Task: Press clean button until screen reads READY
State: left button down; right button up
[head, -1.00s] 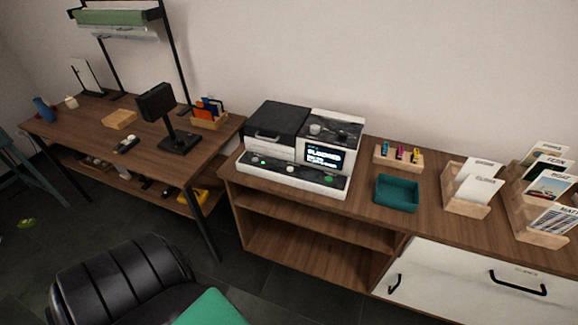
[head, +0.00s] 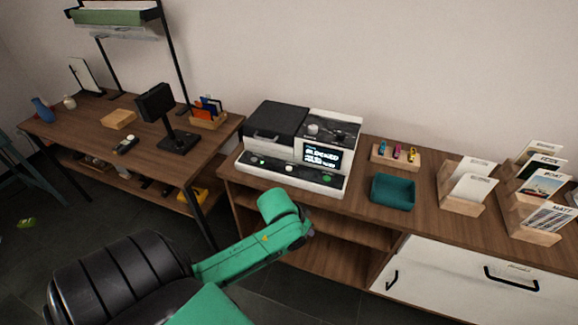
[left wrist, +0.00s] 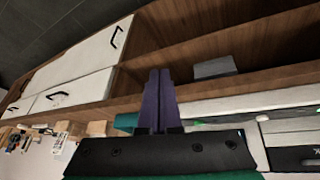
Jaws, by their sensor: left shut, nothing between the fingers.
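A white and black machine (head: 285,150) stands on the wooden sideboard. Its lit screen (head: 322,155) shows a large word that looks like BLOCKED, with smaller lines too small to read. The front strip carries a green button (head: 327,178) at right and pale buttons (head: 289,168) further left; I cannot tell which is the clean one. In the left wrist view the machine (left wrist: 290,140) is at the lower right, rolled over. My left gripper (left wrist: 158,73) is shut and empty, its purple fingers apart from the machine. In the head view my green left arm is below the machine and its fingers are hidden.
A teal tray (head: 393,192), a wooden holder with coloured items (head: 395,155) and card racks (head: 463,200) stand right of the machine. Open shelves (head: 300,238) and white drawers (head: 470,285) lie below. A desk (head: 85,125) with a dark stand (head: 175,140) is at left.

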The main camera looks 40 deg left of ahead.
pick_arm(q)
jog(key=w+a+r+n+t, duration=0.2)
jog(key=w+a+r+n, duration=0.2)
jog(key=w+a, duration=0.55)
notch_tip(320, 180, up, 8)
jog(key=n+t+y, duration=0.2)
jog(key=n, duration=0.3)
send_over(289, 169)
jog(key=shift+s+f, duration=0.15)
jog(key=shift+s, duration=0.25)
notch_tip(289, 169, down, 7)
jog(key=b, duration=0.7)
jog(key=shift+r, duration=0.2)
notch_tip(289, 169, down, 2)
jog(key=shift+f+b, duration=0.1)
jog(key=shift+b, duration=0.35)
